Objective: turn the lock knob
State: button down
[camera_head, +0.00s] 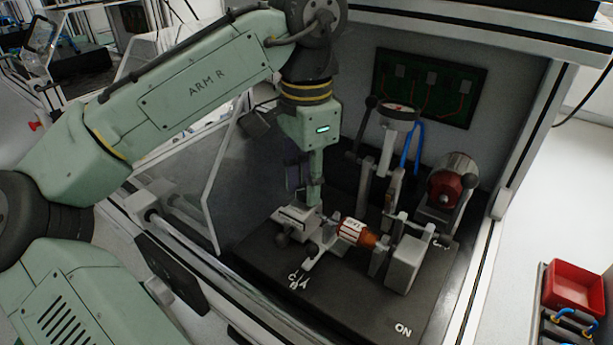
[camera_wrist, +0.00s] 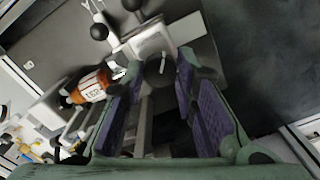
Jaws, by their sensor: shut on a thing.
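The lock knob (camera_wrist: 158,73) is a dark round knob with a white line on its face. In the wrist view it sits between my fingertips. My gripper (camera_head: 314,198) reaches down into the test enclosure and is shut on the knob; the purple-padded fingers (camera_wrist: 160,78) show on either side of it. In the head view the fingers hide the knob. The white and orange stator part (camera_head: 352,231) lies in the fixture just right of my gripper, and also shows at left in the wrist view (camera_wrist: 92,88).
The black base plate (camera_head: 335,305) carries "ON" lettering at its front right. Black ball-ended levers (camera_wrist: 99,32) stand near the knob. A gauge (camera_head: 398,110), blue tubes (camera_head: 414,148) and a red-ended cylinder (camera_head: 449,185) stand behind. Glass panel at left, enclosure frame at right.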

jog(key=n+p, duration=0.3)
jog(key=n, duration=0.1)
jog(key=shift+r, duration=0.2)
jog(key=n+p, duration=0.3)
jog(key=n, duration=0.1)
jog(key=shift+n, duration=0.3)
jog(key=n+p, duration=0.1)
jog(key=n, duration=0.2)
jog(key=shift+f+n+p, duration=0.1)
jog(key=shift+n+p, duration=0.2)
jog(key=shift+p, duration=0.1)
jog(key=shift+f+n, duration=0.1)
jog(key=shift+n, duration=1.8)
jog(key=c, duration=1.3)
grip_release()
notch_tip(320, 180, up, 12)
jog(key=shift+r, duration=0.1)
